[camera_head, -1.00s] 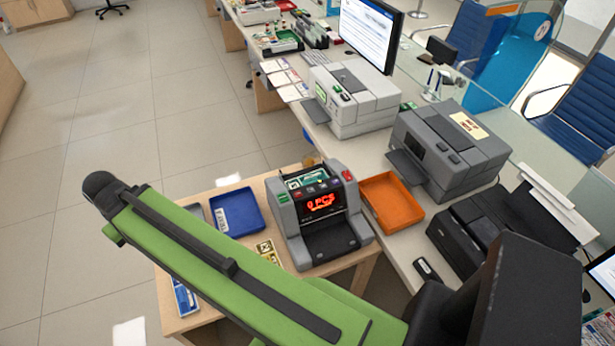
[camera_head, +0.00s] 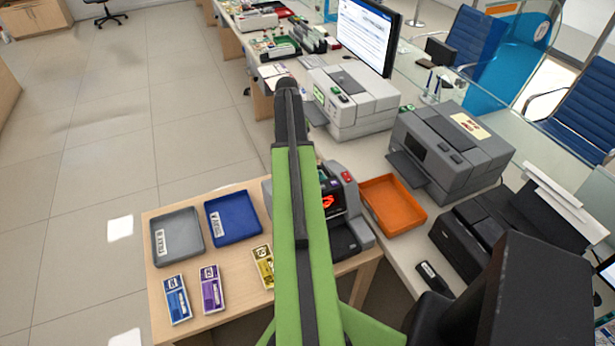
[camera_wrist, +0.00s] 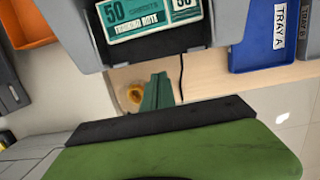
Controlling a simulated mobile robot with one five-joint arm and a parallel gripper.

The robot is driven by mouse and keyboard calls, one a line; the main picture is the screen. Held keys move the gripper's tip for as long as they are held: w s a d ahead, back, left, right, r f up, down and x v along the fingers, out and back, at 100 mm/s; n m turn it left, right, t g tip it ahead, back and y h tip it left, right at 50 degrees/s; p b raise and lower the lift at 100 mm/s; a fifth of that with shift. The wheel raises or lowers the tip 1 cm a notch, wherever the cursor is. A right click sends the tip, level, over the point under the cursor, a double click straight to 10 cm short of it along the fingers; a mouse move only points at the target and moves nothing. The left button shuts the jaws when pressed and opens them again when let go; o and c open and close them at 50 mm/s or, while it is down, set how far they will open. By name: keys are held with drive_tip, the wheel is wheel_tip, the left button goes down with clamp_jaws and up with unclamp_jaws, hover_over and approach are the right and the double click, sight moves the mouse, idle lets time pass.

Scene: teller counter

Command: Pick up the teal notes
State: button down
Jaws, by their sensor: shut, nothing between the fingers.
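The teal notes (camera_wrist: 150,18) show at the top of the wrist view, marked 50 and "training note". They sit in the top of the grey note counter (camera_wrist: 235,22). My gripper (camera_wrist: 157,80) shows in the wrist view as dark green fingers pressed together. It is shut and empty, below the notes in that picture and apart from them. In the head view the gripper is hidden at the arm's far end.
A blue tray (camera_head: 234,236) and a grey tray (camera_head: 160,254) stand on the wooden table. Blue notes (camera_head: 176,299), purple notes (camera_head: 211,289) and yellow notes (camera_head: 262,266) lie in front. An orange tray (camera_head: 425,217) and grey machines (camera_head: 450,150) occupy the counter to the right.

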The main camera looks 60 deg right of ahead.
drive_tip(key=s+a, duration=0.2)
drive_tip(key=s, duration=0.1)
drive_tip(key=s+a, duration=0.2)
drive_tip(key=s, duration=0.1)
drive_tip(key=s+a, duration=0.3)
drive_tip(key=s, duration=0.1)
drive_tip(key=shift+a, duration=0.1)
drive_tip(key=shift+w+f+b, duration=0.1)
drive_tip(key=shift+f+b, duration=0.6)
drive_tip(key=shift+b, duration=0.05)
drive_tip(key=shift+f, duration=0.1)
drive_tip(key=w+d, duration=0.1)
drive_tip(key=w, duration=0.1)
drive_tip(key=w+d, duration=0.3)
drive_tip(key=w, duration=0.1)
drive_tip(key=shift+w+d, duration=0.1)
drive_tip(key=shift+d, duration=0.05)
